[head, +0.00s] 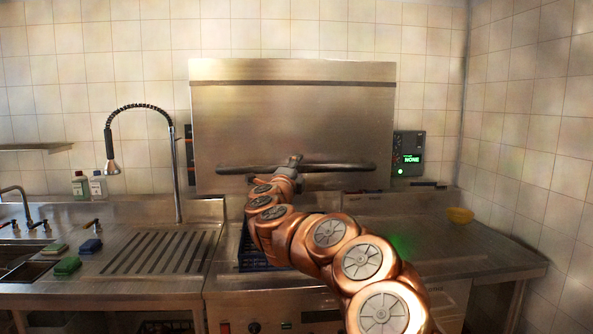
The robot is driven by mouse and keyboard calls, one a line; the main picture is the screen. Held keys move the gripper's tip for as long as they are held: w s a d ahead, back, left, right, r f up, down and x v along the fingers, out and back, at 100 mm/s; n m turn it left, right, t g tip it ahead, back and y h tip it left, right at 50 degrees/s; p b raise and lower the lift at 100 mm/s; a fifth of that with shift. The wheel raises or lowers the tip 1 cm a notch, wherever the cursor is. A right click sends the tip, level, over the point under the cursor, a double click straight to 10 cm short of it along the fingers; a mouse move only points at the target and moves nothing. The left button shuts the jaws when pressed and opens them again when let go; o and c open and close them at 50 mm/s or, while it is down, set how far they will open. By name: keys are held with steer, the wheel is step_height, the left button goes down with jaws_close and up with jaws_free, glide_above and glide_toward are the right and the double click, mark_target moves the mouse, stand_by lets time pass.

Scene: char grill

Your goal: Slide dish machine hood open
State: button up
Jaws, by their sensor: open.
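The dish machine hood (290,120) is a large brushed-steel box at the back centre. It appears raised, with its lower edge above the level of a blue rack (252,252) on the machine's bed. A dark horizontal bar handle (340,168) runs across the lower front of the hood. My gripper (292,160) is at the middle of the handle, close to or touching it. The gripper is open; its fingertips are small and partly hidden, so I cannot tell whether they are around the bar. My copper-coloured arm covers part of the rack and the bed.
A control panel (408,153) with a green "NONE" display is right of the hood. A spray faucet (176,165) and ribbed drainboard (160,252) are on the left. Wall tiles close off the back and right.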

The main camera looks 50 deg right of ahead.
steer(key=shift+a, duration=0.1)
steer(key=v, duration=1.2)
stand_by(0.8)
